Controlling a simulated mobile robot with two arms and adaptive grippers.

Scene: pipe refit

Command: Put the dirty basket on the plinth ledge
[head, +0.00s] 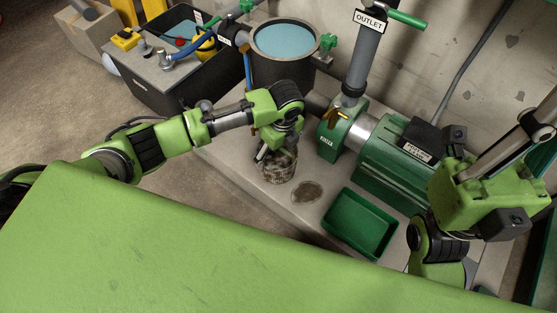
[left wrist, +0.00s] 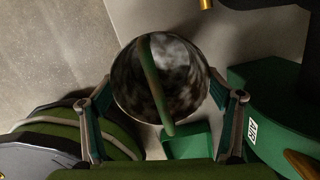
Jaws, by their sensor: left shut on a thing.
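The dirty basket (head: 277,168) is a dark, mottled mesh cylinder at the middle of the head view, on or just above the pale plinth ledge (head: 232,160). My left gripper (head: 268,154) is shut on it from above. In the left wrist view the basket (left wrist: 160,80) sits between the two fingers, its round top crossed by a green handle bar (left wrist: 155,85). Whether its base touches the ledge cannot be told. My right arm is at the right of the head view; its fingertips are not visible.
A green tray (head: 360,222) and a dark wet stain (head: 307,192) lie right of the basket. The green pump (head: 390,160) and outlet pipe (head: 366,65) stand behind. The strainer pot (head: 284,45) holds bluish water. A black crate (head: 175,80) stands back left.

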